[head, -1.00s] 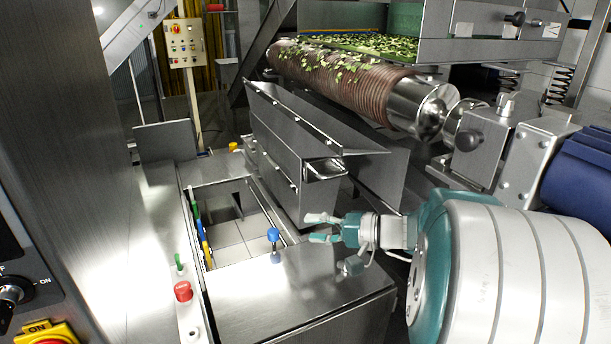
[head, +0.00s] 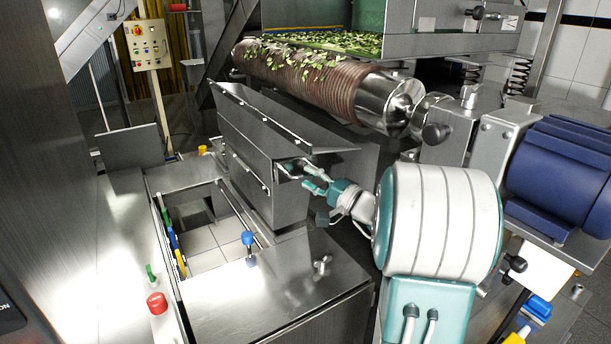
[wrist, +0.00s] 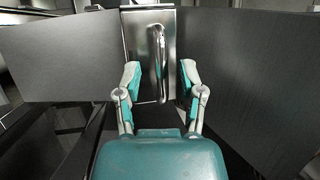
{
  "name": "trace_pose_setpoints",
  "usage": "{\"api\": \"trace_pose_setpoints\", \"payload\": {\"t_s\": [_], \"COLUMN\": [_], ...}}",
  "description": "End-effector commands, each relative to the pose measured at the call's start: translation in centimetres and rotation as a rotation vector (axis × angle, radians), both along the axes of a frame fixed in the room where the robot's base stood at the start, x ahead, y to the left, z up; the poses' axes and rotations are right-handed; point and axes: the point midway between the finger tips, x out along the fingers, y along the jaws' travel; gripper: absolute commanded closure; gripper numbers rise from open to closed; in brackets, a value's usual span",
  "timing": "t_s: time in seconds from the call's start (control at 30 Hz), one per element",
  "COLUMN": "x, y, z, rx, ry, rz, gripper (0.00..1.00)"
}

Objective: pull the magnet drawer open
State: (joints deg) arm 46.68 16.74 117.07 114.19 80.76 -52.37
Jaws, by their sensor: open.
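The magnet drawer (head: 262,165) is a long grey metal box with sloping sides, below the ribbed roller. Its front panel (wrist: 141,45) carries a bent-rod handle (wrist: 157,62), upright in the wrist view. My gripper (head: 305,178) is at the handle end of the drawer in the head view. In the wrist view my gripper (wrist: 159,74) is open, with one finger on each side of the handle's lower part. I see gaps between the fingers and the rod. In the head view the fingers partly hide the handle.
The ribbed roller (head: 310,78) with green leaves runs above the drawer. A steel housing with a blue knob (head: 248,239) and a red button (head: 157,303) stands at the front. A square opening (head: 205,235) lies left of the drawer. A blue motor (head: 567,165) is at right.

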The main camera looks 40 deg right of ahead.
Motion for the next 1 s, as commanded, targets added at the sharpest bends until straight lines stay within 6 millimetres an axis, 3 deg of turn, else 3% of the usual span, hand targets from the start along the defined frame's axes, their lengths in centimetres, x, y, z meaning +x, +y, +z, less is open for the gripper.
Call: {"api": "trace_pose_setpoints", "payload": {"t_s": [0.17, 0.43, 0.47, 0.5, 0.57, 1.0], "x": [1.38, 1.53, 1.53, 1.52, 1.52, 1.50], "y": [0.54, 0.58, 0.58, 0.57, 0.57, 0.58], "z": [0.26, 0.29, 0.29, 0.28, 0.28, 0.12], "rx": [0.001, 0.001, 0.001, 0.001, 0.001, 0.001], "ry": [0.000, 0.001, 0.001, 0.001, 0.001, 0.005], "rz": [0.001, 0.000, 0.000, 0.000, 0.000, 0.000], "gripper": [0.49, 0.49, 0.58, 0.76, 1.00, 1.00]}}
